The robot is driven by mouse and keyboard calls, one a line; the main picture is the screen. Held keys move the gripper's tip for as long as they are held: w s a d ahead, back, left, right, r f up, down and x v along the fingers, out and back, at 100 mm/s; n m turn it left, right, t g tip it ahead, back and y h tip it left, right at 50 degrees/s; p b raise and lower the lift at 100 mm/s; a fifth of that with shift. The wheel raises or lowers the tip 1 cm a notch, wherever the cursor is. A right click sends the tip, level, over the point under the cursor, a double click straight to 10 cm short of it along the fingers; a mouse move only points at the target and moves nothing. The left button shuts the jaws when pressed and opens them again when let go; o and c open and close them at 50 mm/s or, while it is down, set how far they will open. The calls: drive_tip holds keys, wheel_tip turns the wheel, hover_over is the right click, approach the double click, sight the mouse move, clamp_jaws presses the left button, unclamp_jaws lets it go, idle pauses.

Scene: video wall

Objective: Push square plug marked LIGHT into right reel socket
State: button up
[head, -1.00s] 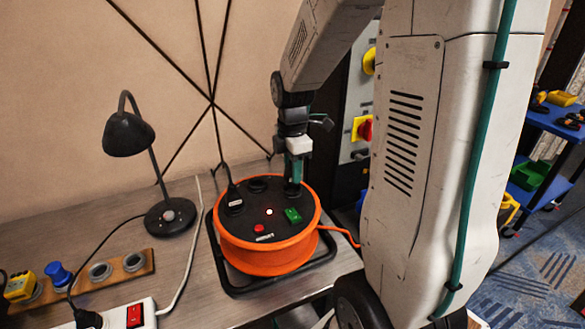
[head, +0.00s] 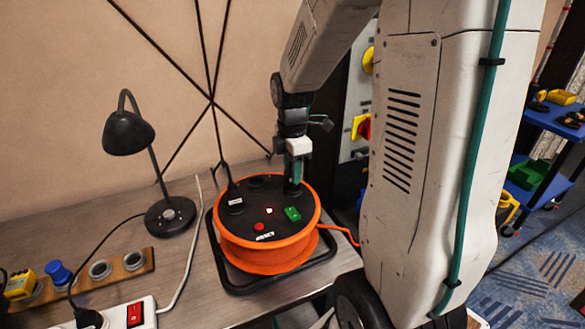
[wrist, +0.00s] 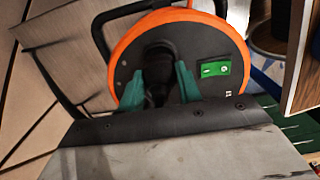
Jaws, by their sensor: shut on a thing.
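The orange cable reel (head: 262,256) stands on the bench with a dark round top plate. My gripper (head: 293,186) points down at the right socket of the reel. In the wrist view its green fingers (wrist: 160,88) are shut on a black plug (wrist: 157,62), which sits at the reel's top plate. The plug's marking is not readable, and the fingers hide how deep it sits. The right socket is hidden under the plug. Another black plug with a white label (head: 235,202) stands in the reel's left socket. The middle socket (head: 257,183) looks empty.
A black desk lamp (head: 128,135) stands left of the reel. A power strip with a red switch (head: 134,314) and a wooden socket board (head: 133,262) lie at the front left.

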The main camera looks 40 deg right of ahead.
drive_tip(key=shift+f, duration=0.85)
drive_tip(key=o, duration=1.6)
drive_tip(key=shift+c, duration=0.2)
drive_tip(key=shift+r, duration=0.1)
drive_tip(key=shift+r, duration=2.95)
